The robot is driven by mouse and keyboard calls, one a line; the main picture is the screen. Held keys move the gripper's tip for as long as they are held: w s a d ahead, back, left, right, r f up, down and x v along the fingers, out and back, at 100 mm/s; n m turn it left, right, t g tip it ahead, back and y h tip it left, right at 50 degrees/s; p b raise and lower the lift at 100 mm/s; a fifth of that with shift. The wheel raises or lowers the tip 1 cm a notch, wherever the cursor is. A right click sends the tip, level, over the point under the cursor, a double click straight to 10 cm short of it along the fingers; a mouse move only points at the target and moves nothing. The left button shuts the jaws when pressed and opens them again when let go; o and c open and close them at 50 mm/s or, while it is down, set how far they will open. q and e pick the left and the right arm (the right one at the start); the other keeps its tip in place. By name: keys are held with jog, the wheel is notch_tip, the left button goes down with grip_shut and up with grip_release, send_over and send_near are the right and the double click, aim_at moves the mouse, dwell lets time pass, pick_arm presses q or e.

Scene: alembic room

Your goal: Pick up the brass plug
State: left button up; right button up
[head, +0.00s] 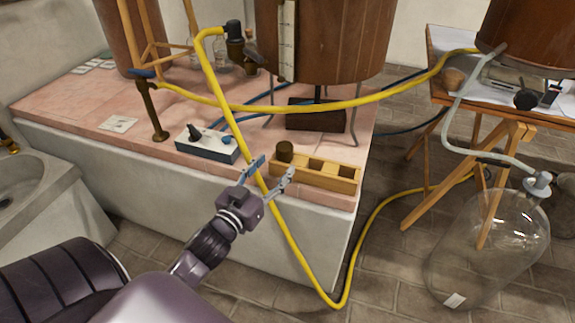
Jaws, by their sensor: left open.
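My right gripper is out of view.
A yellow hose (290,235) hangs down past my left gripper, appearing between its fingers; its depth is unclear. A white-and-blue box (206,146) with a dark knob sits left. A copper vessel (320,40) on thin legs stands behind. A glass carboy (490,245) stands right.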

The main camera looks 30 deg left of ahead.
aim_at(280, 155)
pick_arm(q)
jog(key=shift+w+r, duration=0.2)
jog(key=shift+r, duration=0.1)
jog(key=shift+w, duration=0.35)
jog(key=shift+w+a+b, duration=0.25)
jog(key=shift+w+b, duration=0.05)
jog(key=shift+w, duration=0.85)
jog(key=w, duration=0.2)
jog(key=w+a+b, duration=0.1)
jog(key=w, duration=0.1)
jog(key=shift+f, duration=0.15)
jog(key=shift+w, duration=0.2)
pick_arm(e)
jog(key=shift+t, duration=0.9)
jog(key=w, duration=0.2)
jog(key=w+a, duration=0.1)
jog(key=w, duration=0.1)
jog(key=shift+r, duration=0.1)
pick_arm(q)
jog(key=shift+c, duration=0.3)
jog(key=c, duration=1.3)
